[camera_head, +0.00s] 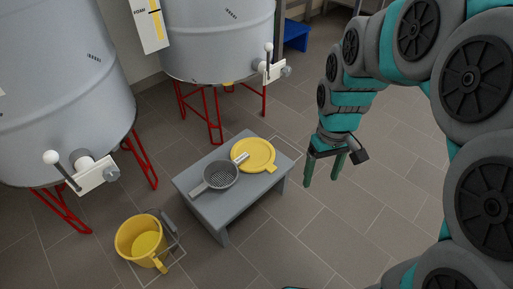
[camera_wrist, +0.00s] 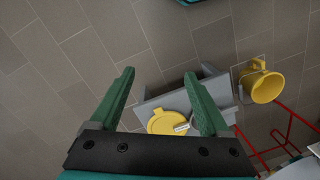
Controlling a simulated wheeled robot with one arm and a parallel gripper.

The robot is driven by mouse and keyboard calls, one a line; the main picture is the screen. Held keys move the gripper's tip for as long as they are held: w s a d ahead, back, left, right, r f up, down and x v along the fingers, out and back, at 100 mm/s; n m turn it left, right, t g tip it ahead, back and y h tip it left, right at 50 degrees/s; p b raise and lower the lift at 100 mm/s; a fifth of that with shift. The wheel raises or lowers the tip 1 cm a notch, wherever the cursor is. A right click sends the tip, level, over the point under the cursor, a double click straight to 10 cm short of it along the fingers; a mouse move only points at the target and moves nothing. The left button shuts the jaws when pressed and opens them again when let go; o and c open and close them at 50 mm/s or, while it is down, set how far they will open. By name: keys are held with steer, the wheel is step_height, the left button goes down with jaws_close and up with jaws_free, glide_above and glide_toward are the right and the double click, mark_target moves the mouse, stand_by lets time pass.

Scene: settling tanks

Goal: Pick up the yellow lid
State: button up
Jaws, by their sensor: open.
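The yellow lid (camera_head: 253,154) is a flat round disc with a small tab, lying on a low grey bench (camera_head: 212,216). In the wrist view the yellow lid (camera_wrist: 168,124) shows between and beyond my fingers. A grey sieve (camera_head: 221,175) with a handle lies beside it on the bench, with a pale cylindrical piece at the lid's edge. My gripper (camera_head: 322,184) is open and empty, pointing down to the right of the bench and apart from the lid. Its two green fingers (camera_wrist: 160,98) are spread in the wrist view.
A yellow bucket (camera_head: 130,240) stands on the floor left of the bench. Two large grey tanks (camera_head: 215,40) on red legs, with valves jutting out, stand behind and to the left. A blue step (camera_head: 297,36) is at the back. The tiled floor (camera_head: 340,235) right of the bench is clear.

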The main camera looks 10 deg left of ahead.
steer(key=w+a+f+n, duration=0.1)
steer(key=w+a+f, duration=0.2)
steer(key=w, duration=0.3)
steer(key=w+a+f+n, duration=0.1)
steer(key=w+a+f, duration=0.2)
steer(key=w, duration=0.2)
steer(key=n+t+p, duration=0.1)
steer(key=n, duration=0.2)
glide_toward(272, 167)
steer(key=shift+d+f, duration=0.25)
steer(key=shift+d, duration=0.25)
steer(key=shift+a+f, duration=0.1)
steer(key=shift+f, duration=0.25)
step_height(272, 167, down, 2)
steer(key=shift+f, duration=0.2)
steer(key=f, duration=0.3)
steer(key=a+f, duration=0.1)
steer(key=f, duration=0.1)
steer(key=shift+s+f, duration=0.1)
jaws_close()
